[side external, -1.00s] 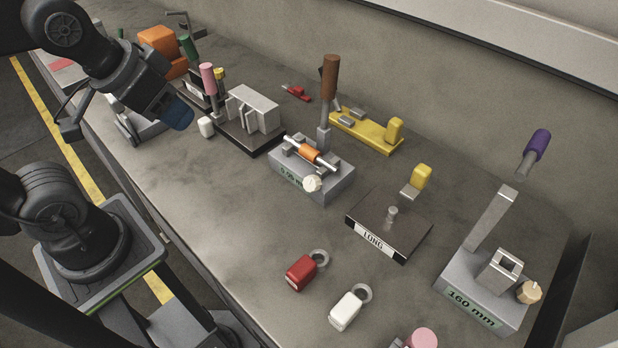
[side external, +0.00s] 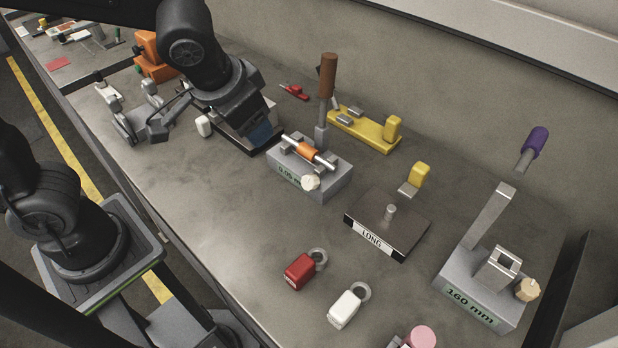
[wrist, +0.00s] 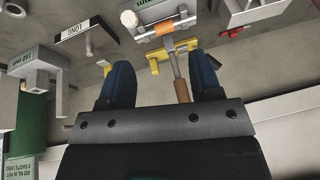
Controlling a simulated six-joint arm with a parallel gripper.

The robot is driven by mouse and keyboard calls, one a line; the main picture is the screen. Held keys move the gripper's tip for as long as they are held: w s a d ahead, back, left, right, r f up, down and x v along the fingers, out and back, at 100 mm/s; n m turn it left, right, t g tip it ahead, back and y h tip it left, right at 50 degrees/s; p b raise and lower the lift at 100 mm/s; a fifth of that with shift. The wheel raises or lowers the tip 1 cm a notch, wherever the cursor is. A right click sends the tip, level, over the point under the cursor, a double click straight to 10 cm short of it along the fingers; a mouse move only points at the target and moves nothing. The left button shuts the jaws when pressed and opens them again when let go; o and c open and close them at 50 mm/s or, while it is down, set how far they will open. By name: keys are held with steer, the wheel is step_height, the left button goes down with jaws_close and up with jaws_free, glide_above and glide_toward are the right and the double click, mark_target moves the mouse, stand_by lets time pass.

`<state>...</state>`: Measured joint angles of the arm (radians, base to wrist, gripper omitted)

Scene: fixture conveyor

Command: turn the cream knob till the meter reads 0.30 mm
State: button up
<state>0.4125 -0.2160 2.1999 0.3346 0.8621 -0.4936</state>
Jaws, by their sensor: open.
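The cream knob (side external: 310,182) is on the front of a grey fixture (side external: 335,185). An orange sleeve on a bright rod lies across the fixture's top, and a brown-handled lever stands behind it. The green meter strip (side external: 288,174) on its front seems to read 0.05 mm; the knob partly covers its end. My gripper (side external: 262,136) is left of this fixture, above the dark-based grey block, apart from the knob. In the wrist view my gripper's blue fingers (wrist: 162,72) are spread with nothing held. There the cream knob (wrist: 129,18) is near the top, beyond the fingertips.
A dark plate marked LONG (side external: 385,232) and a 160 mm fixture (side external: 470,290) with a tan knob stand to the right. A yellow clamp (side external: 365,130) is behind. Red (side external: 300,271) and white (side external: 345,309) tagged blocks lie in front. The bench left of them is clear.

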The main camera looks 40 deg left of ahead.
mark_target(309, 180)
steer(key=w+d+f, duration=0.3)
steer(key=d+f, duration=0.1)
steer(key=d, duration=0.3)
steer(key=shift+m+y, duration=0.3)
steer(key=shift+m, duration=0.1)
steer(key=x, duration=1.3)
steer(key=shift+w+f, duration=0.2)
steer(key=shift+f, duration=0.1)
